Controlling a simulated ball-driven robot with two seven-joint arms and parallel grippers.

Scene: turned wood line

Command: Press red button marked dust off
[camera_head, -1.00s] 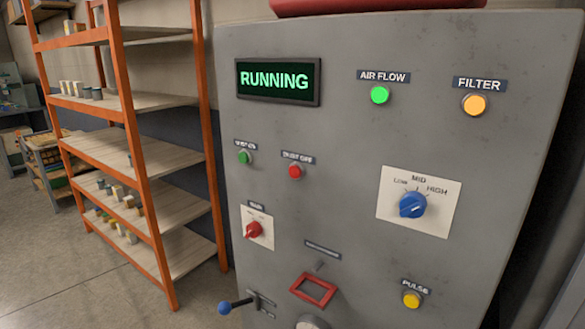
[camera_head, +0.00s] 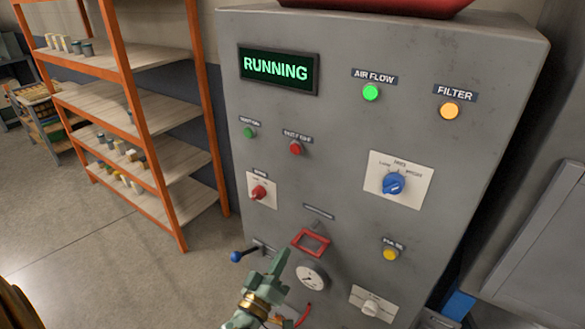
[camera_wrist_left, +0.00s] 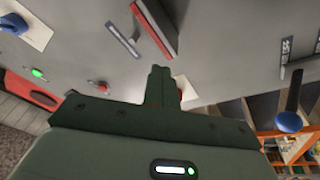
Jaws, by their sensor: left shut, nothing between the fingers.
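The red button (camera_head: 295,149) is on the grey machine's front (camera_head: 330,120), with a small dark label above it, blurred now but reading like DUST OFF earlier. A green button (camera_head: 249,132) is to its left. My left gripper (camera_head: 281,254) is shut and empty, below the red button, apart from it, near the red frame and the gauge. In the left wrist view the gripper's closed fingers (camera_wrist_left: 160,75) point towards the panel, and a small red button (camera_wrist_left: 97,87) shows to their left. My right gripper is not in view.
Near the gripper are a red frame (camera_head: 311,243), a gauge (camera_head: 312,276), a blue-ended lever (camera_head: 240,256) and a red selector knob (camera_head: 259,192). A blue dial (camera_head: 394,184) and a yellow button (camera_head: 390,254) are to the right. An orange-framed shelf (camera_head: 130,90) stands left.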

